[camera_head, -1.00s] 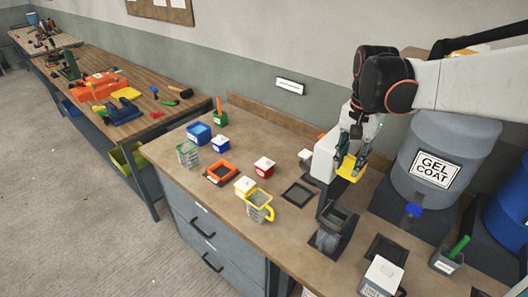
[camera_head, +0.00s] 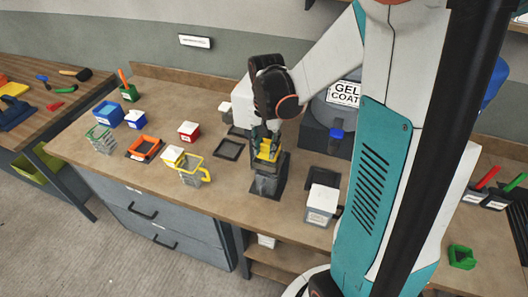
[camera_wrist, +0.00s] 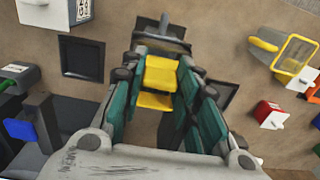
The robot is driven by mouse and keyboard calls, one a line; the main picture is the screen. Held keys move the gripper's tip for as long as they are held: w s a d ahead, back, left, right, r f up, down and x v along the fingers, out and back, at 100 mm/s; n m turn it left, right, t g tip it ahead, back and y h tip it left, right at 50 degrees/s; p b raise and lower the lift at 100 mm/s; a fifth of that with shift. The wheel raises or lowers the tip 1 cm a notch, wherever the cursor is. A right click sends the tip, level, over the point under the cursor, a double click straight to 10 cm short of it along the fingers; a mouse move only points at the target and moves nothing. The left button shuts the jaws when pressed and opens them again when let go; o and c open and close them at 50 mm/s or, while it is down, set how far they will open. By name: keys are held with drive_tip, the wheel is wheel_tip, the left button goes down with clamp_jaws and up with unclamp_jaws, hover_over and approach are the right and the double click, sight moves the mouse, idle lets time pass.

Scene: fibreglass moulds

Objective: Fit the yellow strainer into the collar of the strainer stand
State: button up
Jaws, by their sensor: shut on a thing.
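My gripper (camera_head: 267,136) points down and is shut on a yellow piece, which I take to be the yellow strainer (camera_head: 267,151). In the wrist view the yellow strainer (camera_wrist: 161,74) shows between the teal fingers. It is right over the top of the dark grey strainer stand (camera_head: 268,183) in the body camera view. The fingers and strainer hide the collar. I cannot tell whether the strainer is inside the collar or just above it.
A wire basket with yellow rim and handle (camera_head: 193,171) stands left of the stand. A white-lidded grey box (camera_head: 321,204) stands to its right. Empty dark frame (camera_head: 229,149), red box (camera_head: 188,131) and gel coat drum (camera_head: 330,112) are around. Bench front is clear.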

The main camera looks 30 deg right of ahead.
sight(266, 152)
drive_tip(key=shift+f, duration=1.7)
drive_tip(key=shift+f+b, duration=0.1)
drive_tip(key=shift+b, duration=0.3)
drive_tip(key=o, duration=1)
drive_tip(key=shift+c, duration=0.2)
wheel_tip(266, 152, up, 12)
drive_tip(key=shift+r+p, duration=0.1)
drive_tip(key=shift+p, duration=1.1)
